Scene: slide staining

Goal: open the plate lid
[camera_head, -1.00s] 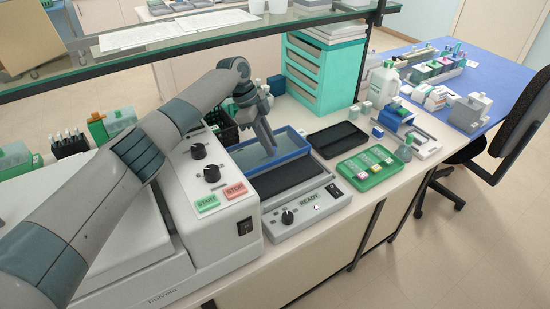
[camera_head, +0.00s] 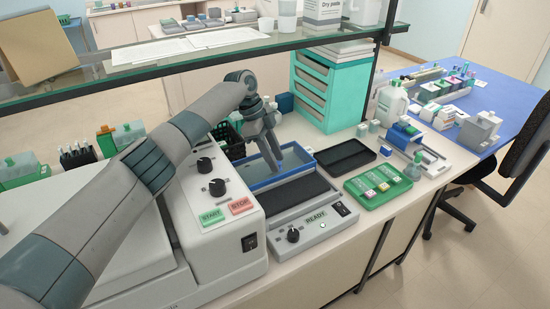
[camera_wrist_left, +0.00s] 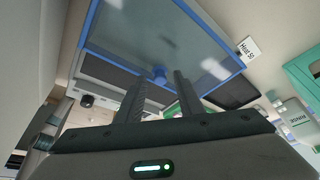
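The plate device (camera_head: 318,229) is a grey box labelled READY with a dark plate (camera_head: 292,196). Its lid (camera_head: 256,187) is a clear panel in a blue frame at the back part of the device; the dark plate shows bare in front of it. I cannot tell the lid's exact tilt. In the left wrist view the lid (camera_wrist_left: 150,35) fills the upper middle, with a small blue knob (camera_wrist_left: 157,72) near its lower edge. My left gripper (camera_head: 279,165) is over the lid. In the wrist view its fingers (camera_wrist_left: 160,80) are apart, either side of the knob, with no clear contact.
A white machine (camera_head: 222,240) with START and STOP buttons stands close on the left. A black tray (camera_head: 345,156) and a green slide tray (camera_head: 380,187) lie on the right. Turquoise drawers (camera_head: 325,90) stand behind. A glass shelf (camera_head: 190,45) crosses above.

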